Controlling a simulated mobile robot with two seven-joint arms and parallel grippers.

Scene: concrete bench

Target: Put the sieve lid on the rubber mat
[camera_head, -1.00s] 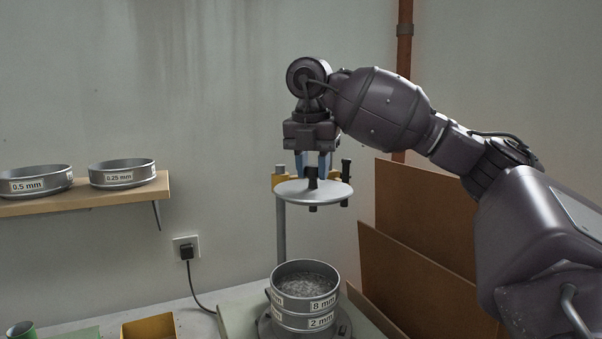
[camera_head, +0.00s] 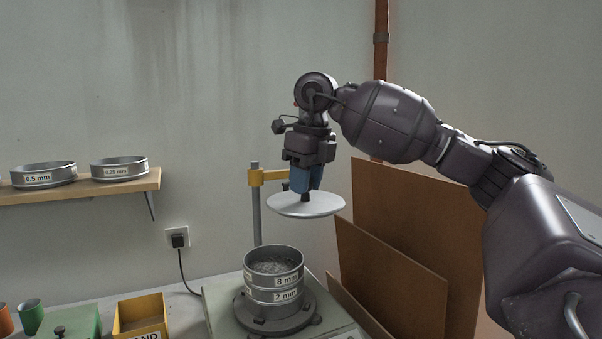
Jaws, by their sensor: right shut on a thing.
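The sieve lid (camera_head: 318,209) is a flat pale grey disc with a dark knob. My right gripper (camera_head: 305,190) is shut on its knob and holds it level in the air, above and a little right of the sieve stack (camera_head: 284,281). The stack, marked 8 mm and 2 mm, stands on the shaker; its open top shows grey grains. My left gripper is not in view. I cannot see the rubber mat.
A yellow clamp (camera_head: 256,177) on a metal post stands just left of the lid. Brown boards (camera_head: 400,250) lean at the right. A yellow box (camera_head: 128,313), a green box (camera_head: 84,324) and cups stand at lower left.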

